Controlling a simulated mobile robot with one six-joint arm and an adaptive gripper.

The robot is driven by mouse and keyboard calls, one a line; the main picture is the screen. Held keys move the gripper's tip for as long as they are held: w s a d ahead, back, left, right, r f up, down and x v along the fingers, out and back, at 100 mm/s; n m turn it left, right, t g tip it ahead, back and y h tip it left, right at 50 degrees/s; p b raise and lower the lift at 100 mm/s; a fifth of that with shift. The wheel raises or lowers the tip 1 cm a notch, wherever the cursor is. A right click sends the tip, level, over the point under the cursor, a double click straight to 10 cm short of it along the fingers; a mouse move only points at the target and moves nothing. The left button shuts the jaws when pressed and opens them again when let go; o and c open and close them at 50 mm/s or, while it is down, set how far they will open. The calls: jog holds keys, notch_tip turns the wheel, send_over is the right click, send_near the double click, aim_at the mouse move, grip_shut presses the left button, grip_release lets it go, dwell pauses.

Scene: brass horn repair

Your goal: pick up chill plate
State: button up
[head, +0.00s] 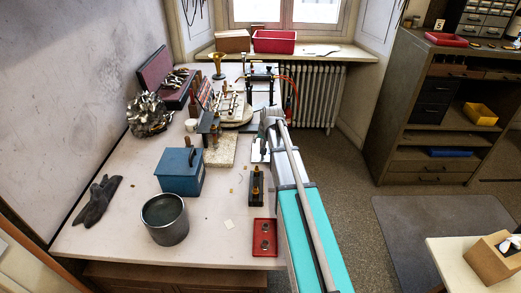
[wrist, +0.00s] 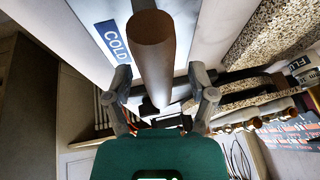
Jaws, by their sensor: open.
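My gripper (wrist: 161,88) is open in the wrist view, with one finger on each side of a brown rounded handle (wrist: 152,45). I cannot tell whether either finger touches the handle. A blue label reading COLD (wrist: 114,42) lies on a pale surface just left of the handle. What the handle joins is hidden, so I cannot be sure that it belongs to the chill plate. In the head view my arm reaches along the bench's right edge, and its end hides the gripper. A pale plate-like thing (head: 258,149) lies beside it on the bench.
A speckled slab (head: 221,150) and a turntable-like disc with small tools stand left of my arm. A blue box (head: 180,171), a metal pot (head: 165,219), a red tray (head: 265,237) and dark gloves (head: 98,200) are nearer.

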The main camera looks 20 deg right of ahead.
jog(key=shift+f, duration=0.25)
dwell(0.4)
grip_shut()
dwell(0.4)
